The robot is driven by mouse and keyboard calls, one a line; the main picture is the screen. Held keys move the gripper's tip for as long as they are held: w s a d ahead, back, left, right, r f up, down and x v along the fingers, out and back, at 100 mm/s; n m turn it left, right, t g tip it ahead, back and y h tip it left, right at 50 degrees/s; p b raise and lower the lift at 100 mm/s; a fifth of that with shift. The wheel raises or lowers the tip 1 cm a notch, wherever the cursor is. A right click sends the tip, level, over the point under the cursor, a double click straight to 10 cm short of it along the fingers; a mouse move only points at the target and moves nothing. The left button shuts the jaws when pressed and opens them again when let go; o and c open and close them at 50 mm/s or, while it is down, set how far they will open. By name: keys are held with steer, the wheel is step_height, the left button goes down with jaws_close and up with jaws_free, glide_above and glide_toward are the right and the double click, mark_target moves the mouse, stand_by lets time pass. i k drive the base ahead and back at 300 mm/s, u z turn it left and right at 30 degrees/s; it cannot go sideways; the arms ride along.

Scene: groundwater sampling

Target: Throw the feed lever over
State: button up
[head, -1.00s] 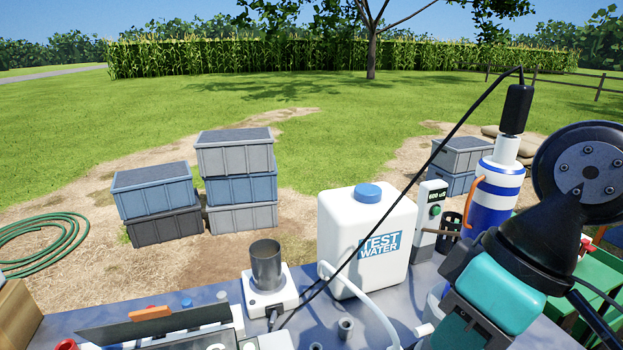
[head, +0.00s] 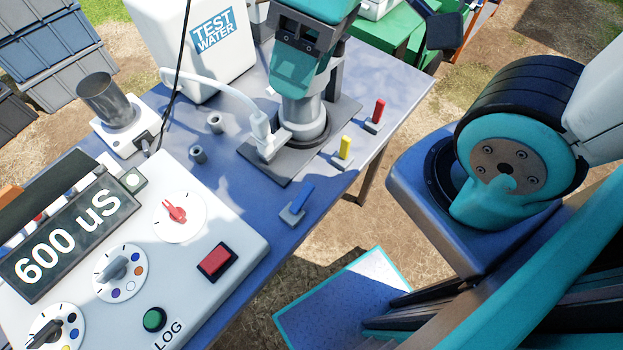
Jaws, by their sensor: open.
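Three small upright levers on grey bases stand along the table's right part: red (head: 378,111), yellow (head: 345,147) and blue (head: 300,202). No label shows on them, so I cannot tell which is the feed lever. My gripper (head: 305,60), teal and dark grey, is at the top middle, in front of or above a grey cylindrical fitting (head: 303,118) on a dark plate. It is open and apart from the three levers. Its fingertips are hard to make out against the fitting.
A white panel (head: 236,232) reading 600 uS, with dials and buttons, fills the lower left. A metal cup (head: 106,98) and the white TEST WATER container (head: 180,50) stand behind. A white hose (head: 235,92) runs to the fitting. The blue-grey tabletop (head: 262,185) is bare around the blue lever.

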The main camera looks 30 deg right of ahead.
mark_target(309, 188)
steer(key=z, duration=0.5)
steer(key=k, duration=1.25)
steer(key=u, duration=0.05)
steer(key=i, duration=0.85)
steer(key=z, duration=0.05)
